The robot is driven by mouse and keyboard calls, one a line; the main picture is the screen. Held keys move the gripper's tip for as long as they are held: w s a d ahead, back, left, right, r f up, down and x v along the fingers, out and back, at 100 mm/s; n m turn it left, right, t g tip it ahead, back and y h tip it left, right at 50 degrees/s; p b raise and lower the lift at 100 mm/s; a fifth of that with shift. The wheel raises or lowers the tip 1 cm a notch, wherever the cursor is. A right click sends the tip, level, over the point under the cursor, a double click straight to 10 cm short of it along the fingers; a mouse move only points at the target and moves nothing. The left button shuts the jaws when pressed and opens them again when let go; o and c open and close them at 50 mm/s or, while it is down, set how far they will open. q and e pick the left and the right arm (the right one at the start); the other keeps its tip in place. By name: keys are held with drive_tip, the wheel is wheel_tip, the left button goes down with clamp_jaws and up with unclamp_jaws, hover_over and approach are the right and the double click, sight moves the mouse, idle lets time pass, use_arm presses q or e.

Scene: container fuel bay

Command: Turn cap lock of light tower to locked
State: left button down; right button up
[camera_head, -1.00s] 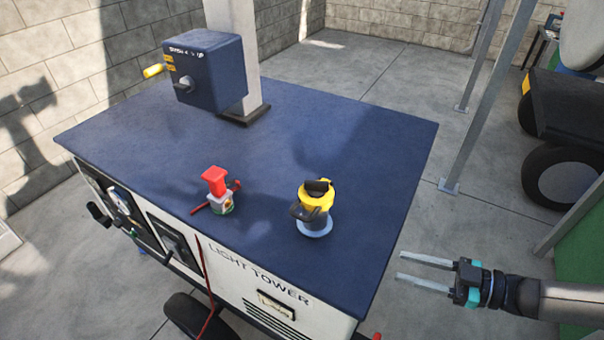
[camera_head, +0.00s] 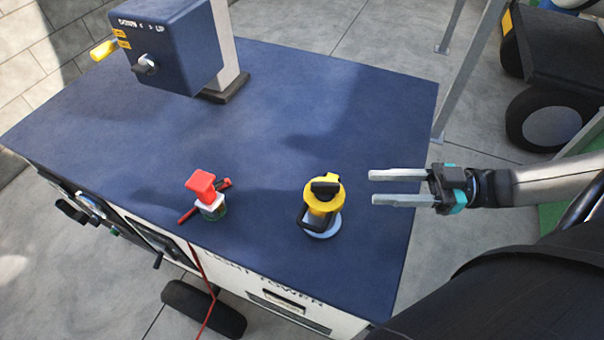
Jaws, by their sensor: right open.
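The light tower (camera_head: 270,120) has a flat dark blue top. Near its front right stands a yellow cap (camera_head: 324,203) with a black lock knob (camera_head: 325,188) on top, a dark loop at its side and a pale blue ring at its base. Whether the lock is turned to locked cannot be read. My right gripper (camera_head: 370,187) is open and empty, to the right of the cap and apart from it, with its fingers pointing left toward it. My left gripper is not in view.
A red-topped device (camera_head: 203,187) with red levers stands left of the cap. A dark blue control box (camera_head: 165,45) and mast (camera_head: 226,45) rise at the back left. A grey post (camera_head: 455,85) and a wheeled machine (camera_head: 548,90) stand to the right. The tower top between them is clear.

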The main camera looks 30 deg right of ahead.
sight(313, 183)
drive_tip(key=b+x, duration=0.1)
drive_tip(key=x, duration=1.1)
drive_tip(key=shift+w+a, duration=0.1)
drive_tip(key=shift+a, duration=0.15)
drive_tip(key=shift+w+a, duration=0.2)
drive_tip(key=shift+a, duration=0.25)
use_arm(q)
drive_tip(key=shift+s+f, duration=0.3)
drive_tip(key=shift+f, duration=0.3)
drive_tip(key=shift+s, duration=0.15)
use_arm(e)
drive_tip(key=shift+c, duration=0.2)
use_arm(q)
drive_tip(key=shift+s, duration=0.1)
use_arm(e)
clamp_jaws()
